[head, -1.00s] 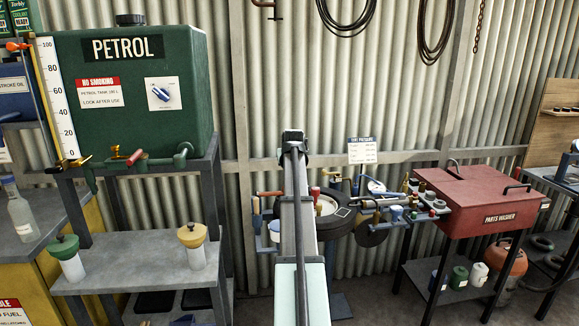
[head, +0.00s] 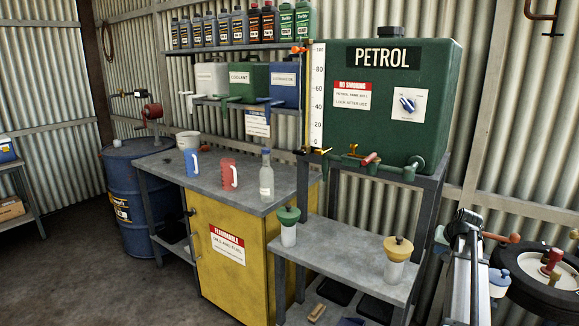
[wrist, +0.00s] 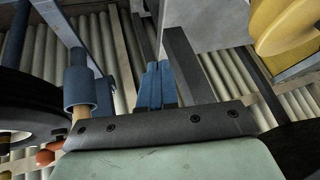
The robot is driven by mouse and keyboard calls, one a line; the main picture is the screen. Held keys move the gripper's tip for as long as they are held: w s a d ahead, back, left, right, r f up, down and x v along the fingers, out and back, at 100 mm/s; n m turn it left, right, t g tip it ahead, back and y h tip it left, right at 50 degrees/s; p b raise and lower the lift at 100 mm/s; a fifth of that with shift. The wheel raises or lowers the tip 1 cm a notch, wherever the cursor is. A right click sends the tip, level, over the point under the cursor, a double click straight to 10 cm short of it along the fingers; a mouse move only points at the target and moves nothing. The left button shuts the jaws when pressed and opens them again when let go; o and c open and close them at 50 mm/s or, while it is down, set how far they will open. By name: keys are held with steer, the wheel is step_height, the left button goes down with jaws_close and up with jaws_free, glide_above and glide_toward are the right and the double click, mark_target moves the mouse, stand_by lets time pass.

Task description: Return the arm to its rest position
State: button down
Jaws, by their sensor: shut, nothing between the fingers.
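My arm shows at the lower right of the head view, reaching up from the bottom edge, just right of the grey bench with the jars. My gripper (wrist: 160,85) shows in the wrist view as two blue fingers side by side, shut and empty. In the head view I cannot make out its fingertips. In the wrist view a blue cylindrical fitting (wrist: 82,88) is left of the fingers and a yellow lid (wrist: 285,22) is at the upper right, both apart from the fingers.
The green petrol tank (head: 430,120) stands on a dark frame left of my arm. A yellow-lidded jar (head: 397,262) and a green-lidded jar (head: 288,226) stand on the lower grey bench (head: 335,245). A tyre (head: 540,290) is close on the arm's right. Open floor lies at left.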

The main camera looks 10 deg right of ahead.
steer(key=s+a+f+n+g+h, duration=0.15)
steer(key=s+a+f, duration=0.4)
steer(key=f, duration=0.75)
steer(key=s+a+f+g, duration=0.3)
steer(key=s+f, duration=0.5)
steer(key=f, duration=0.4)
steer(key=s+a+f+n+g, duration=0.1)
steer(key=s+a+f+g, duration=0.35)
steer(key=f, duration=0.85)
steer(key=s+a+f+n+y, duration=0.1)
steer(key=s+a+f, duration=0.45)
steer(key=a, duration=0.45)
steer(key=s+a+f+n+y, duration=0.1)
steer(key=s+a+f, duration=0.3)
steer(key=s+a, duration=0.45)
steer(key=s+a+f+n+g, duration=0.2)
steer(key=s+a+g, duration=0.2)
steer(key=s+a, duration=1.1)
steer(key=shift+a+y, duration=0.45)
steer(key=shift+a, duration=0.75)
